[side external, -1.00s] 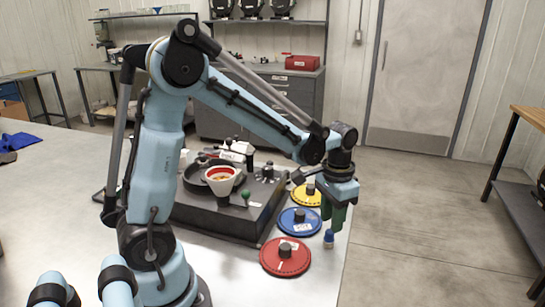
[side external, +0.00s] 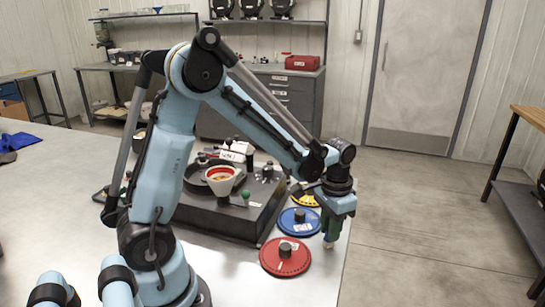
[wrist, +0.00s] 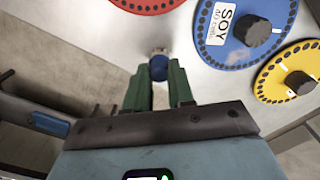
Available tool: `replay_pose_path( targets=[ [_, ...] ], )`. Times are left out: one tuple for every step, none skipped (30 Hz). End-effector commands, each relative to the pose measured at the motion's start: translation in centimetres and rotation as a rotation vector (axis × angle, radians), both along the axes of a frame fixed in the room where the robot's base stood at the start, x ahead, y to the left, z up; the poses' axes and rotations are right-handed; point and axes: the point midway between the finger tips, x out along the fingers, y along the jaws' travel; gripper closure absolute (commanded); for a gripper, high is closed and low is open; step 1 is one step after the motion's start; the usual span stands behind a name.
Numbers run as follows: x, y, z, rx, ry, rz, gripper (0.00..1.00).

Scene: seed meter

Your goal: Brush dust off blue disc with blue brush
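The blue brush (wrist: 158,68) stands at the table's right edge, with its pale lower end showing in the side view (side external: 328,244). My gripper (side external: 332,231) points down over it, and its green fingers (wrist: 165,75) stand apart on either side of the brush. I cannot make out firm contact. The blue disc (side external: 299,221) lies flat on the table just left of the gripper, with a dark knob and a white label. It also shows in the wrist view (wrist: 222,50), labelled "SOY".
A red disc (side external: 285,257) lies in front of the blue one and a yellow disc (side external: 304,197) behind it. The dark seed meter base (side external: 215,212), with a white funnel (side external: 222,180), stands left of the discs. The table edge is close to the brush.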

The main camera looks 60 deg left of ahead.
Motion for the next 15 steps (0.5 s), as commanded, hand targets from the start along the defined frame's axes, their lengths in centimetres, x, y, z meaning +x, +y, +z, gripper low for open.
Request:
replay_pose_path(
  targets=[
    [0.0, 0.0, 0.01, 0.0, 0.0, 0.0, 1.0],
    [0.0, 0.0, 0.01, 0.0, 0.0, 0.0, 1.0],
    [0.0, 0.0, 0.01, 0.0, 0.0, 0.0, 1.0],
    [0.0, 0.0, 0.01, 0.0, 0.0, 0.0, 1.0],
    [0.0, 0.0, 0.01, 0.0, 0.0, 0.0, 1.0],
    [0.0, 0.0, 0.01, 0.0, 0.0, 0.0, 1.0],
    [0.0, 0.0, 0.02, 0.0, 0.0, 0.0, 1.0],
    [0.0, 0.0, 0.02, 0.0, 0.0, 0.0, 1.0],
    [0.0, 0.0, 0.06, 0.0, 0.0, 0.0, 1.0],
    [0.0, 0.0, 0.11, 0.0, 0.0, 0.0, 1.0],
    [-0.01, 0.0, 0.18, 0.0, 0.0, 0.0, 1.0],
    [-0.01, 0.0, 0.3, 0.0, 0.0, 0.0, 1.0],
    [-0.01, 0.0, 0.42, 0.0, 0.0, 0.0, 1.0],
    [-0.01, 0.0, 0.53, 0.0, 0.0, 0.0, 1.0],
    [0.0, 0.0, 0.68, 0.0, 0.0, 0.0, 1.0]
  ],
)
